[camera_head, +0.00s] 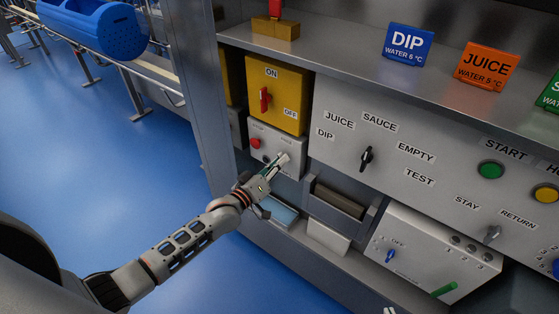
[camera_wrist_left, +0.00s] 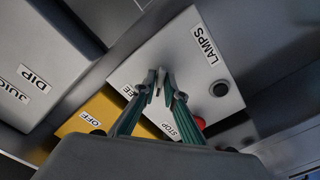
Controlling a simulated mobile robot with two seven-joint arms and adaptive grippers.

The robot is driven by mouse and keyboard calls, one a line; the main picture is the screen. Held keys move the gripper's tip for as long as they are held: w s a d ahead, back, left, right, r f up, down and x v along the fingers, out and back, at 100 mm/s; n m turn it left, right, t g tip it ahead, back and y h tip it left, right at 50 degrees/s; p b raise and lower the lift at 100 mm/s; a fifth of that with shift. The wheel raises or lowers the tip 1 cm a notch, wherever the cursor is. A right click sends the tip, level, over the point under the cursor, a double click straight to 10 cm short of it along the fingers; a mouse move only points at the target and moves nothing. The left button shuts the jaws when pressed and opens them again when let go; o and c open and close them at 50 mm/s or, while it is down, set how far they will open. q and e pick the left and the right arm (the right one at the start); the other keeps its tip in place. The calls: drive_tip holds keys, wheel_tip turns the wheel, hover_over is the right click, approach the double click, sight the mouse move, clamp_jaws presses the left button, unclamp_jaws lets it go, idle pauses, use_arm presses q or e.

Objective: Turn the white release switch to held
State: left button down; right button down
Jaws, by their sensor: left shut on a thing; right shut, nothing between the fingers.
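The white release switch (camera_head: 284,157) is on the front of a light grey box (camera_head: 290,140) below the yellow ON/OFF panel. My left gripper (camera_head: 277,163) reaches it from the lower left and is shut on it. In the left wrist view the fingertips (camera_wrist_left: 160,88) close together over the box face (camera_wrist_left: 165,52), and they hide most of the switch. The label for held cannot be read.
A red button (camera_head: 255,143) is on the same box; a black button (camera_wrist_left: 220,89) sits by "LAMPS". The yellow panel (camera_head: 285,95) with a red handle is above. The large dial panel (camera_head: 420,130) is to the right. A blue tub (camera_head: 95,28) is at upper left.

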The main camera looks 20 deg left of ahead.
use_arm(q)
drive_tip(key=shift+m+p, duration=0.75)
drive_tip(key=shift+m, duration=3.15)
drive_tip(key=c, duration=2.1)
unclamp_jaws()
drive_tip(key=shift+a, duration=0.1)
